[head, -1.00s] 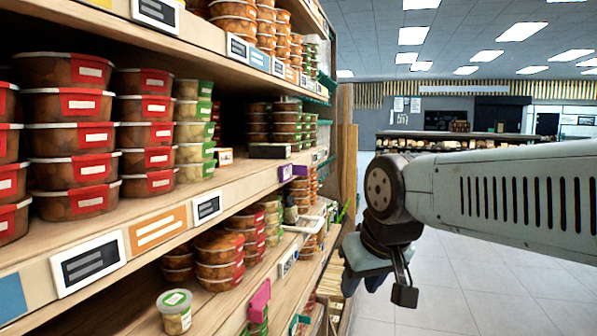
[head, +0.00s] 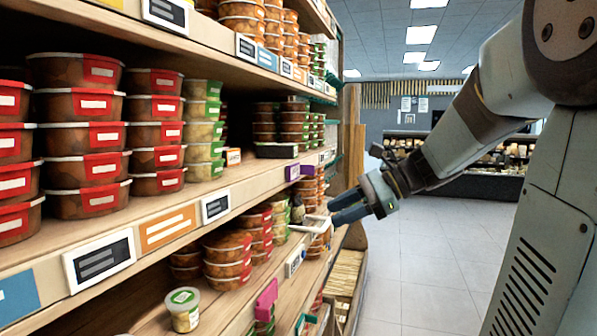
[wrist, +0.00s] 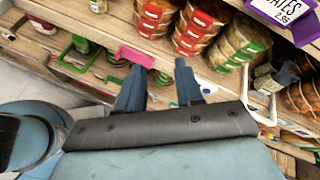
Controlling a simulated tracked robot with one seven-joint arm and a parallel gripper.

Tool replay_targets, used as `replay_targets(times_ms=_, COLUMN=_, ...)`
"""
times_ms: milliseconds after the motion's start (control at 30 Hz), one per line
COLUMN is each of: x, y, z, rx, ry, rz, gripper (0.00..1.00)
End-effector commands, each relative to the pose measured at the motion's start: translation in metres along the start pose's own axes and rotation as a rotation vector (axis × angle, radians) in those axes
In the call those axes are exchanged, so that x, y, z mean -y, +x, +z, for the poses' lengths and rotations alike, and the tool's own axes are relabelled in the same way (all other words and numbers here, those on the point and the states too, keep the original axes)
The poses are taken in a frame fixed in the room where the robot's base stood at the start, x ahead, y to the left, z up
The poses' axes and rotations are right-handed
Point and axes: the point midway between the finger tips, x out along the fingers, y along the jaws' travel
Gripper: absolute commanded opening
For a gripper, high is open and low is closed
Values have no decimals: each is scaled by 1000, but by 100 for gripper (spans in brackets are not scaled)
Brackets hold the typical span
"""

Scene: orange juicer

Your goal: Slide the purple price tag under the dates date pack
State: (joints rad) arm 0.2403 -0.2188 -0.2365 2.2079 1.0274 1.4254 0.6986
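The purple price tag (head: 292,172) is at the edge of the middle shelf, toward its far end. In the wrist view the tag (wrist: 285,12) is at the top right, its text partly cut off, ending "ATES" with 2.95. My gripper (head: 332,207) is in the aisle just right of the shelving, lower than the tag, with its fingers pointing at the shelf. In the wrist view my gripper (wrist: 159,70) has its fingers apart with nothing held between them. Several tub stacks stand on the shelves; I cannot tell which is the dates pack.
A white tray-like holder (head: 312,223) juts out close to my fingertips. A pink tag (head: 266,298) is on the lower shelf edge. Red-labelled tubs (head: 87,150) fill the near middle shelf. The aisle floor (head: 420,260) at right is clear.

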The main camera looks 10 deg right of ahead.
Motion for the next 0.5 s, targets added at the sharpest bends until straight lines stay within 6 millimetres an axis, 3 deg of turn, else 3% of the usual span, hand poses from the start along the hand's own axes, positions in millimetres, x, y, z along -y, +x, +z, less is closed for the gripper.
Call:
replay_targets(times_ms=200, x=69, y=-40, z=-20, rx=231, ry=306, rz=-175, gripper=36)
replay_targets(times_ms=333, x=98, y=-63, z=-32, rx=342, ry=420, rz=-250, gripper=36)
replay_targets(times_ms=500, x=117, y=-84, z=-42, rx=426, ry=493, rz=-305, gripper=36)
